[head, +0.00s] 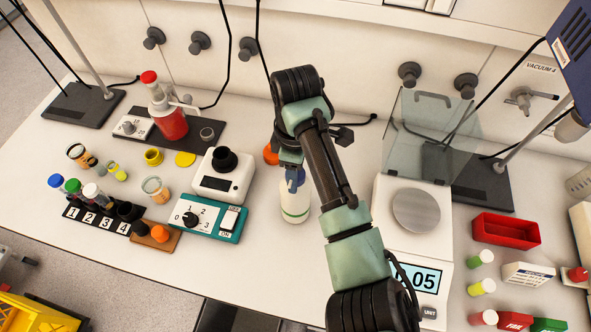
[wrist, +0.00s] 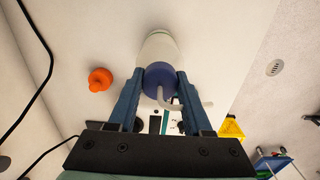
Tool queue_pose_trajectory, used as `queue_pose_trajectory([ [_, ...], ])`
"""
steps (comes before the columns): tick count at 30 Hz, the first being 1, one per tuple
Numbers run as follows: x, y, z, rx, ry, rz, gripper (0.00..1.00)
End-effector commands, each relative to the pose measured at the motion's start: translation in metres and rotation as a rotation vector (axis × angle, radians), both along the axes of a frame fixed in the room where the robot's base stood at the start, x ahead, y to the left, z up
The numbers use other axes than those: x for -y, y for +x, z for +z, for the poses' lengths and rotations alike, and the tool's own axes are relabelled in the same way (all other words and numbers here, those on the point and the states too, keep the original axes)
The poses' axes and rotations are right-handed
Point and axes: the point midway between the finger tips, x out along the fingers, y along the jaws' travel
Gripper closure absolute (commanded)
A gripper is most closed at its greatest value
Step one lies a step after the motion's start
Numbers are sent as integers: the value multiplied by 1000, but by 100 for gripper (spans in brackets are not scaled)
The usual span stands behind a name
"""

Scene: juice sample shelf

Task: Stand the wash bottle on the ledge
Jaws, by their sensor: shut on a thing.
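The wash bottle (head: 295,205) is white with a blue cap and a thin pale bent spout. My gripper (head: 292,178) is shut on it near the cap, at the middle of the bench. In the wrist view the two blue fingers of my gripper (wrist: 160,85) lie on either side of the blue cap (wrist: 158,76), with the white body (wrist: 158,45) beyond. The bottle looks about upright; I cannot tell whether its base touches the bench. A pale ledge (head: 455,26) seems to run along the top of the back panel. My arm hides part of the area behind the bottle.
A teal control box (head: 205,218) and a white meter (head: 222,183) stand close left of the bottle. A balance (head: 390,240) with a clear shield stands right. An orange rubber object (wrist: 100,79) is near the bottle. Taps line the back panel. The front-left bench is bare.

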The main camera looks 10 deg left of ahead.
Motion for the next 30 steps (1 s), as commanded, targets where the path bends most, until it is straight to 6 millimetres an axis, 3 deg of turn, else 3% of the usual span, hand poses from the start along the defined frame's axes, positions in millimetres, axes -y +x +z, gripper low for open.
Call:
queue_pose_trajectory([
  [2, 0, 0, -2, 1, 0, 0, 100],
  [3, 0, 0, -3, 0, 0, 0, 45],
  [7, 0, 0, -2, 0, 0, 0, 22],
  [20, -1, 1, 7, 2, 1, 1, 20],
  [26, -1, 2, 44, 6, 1, 2, 20],
  [30, 1, 1, 82, 5, -3, 1, 20],
])
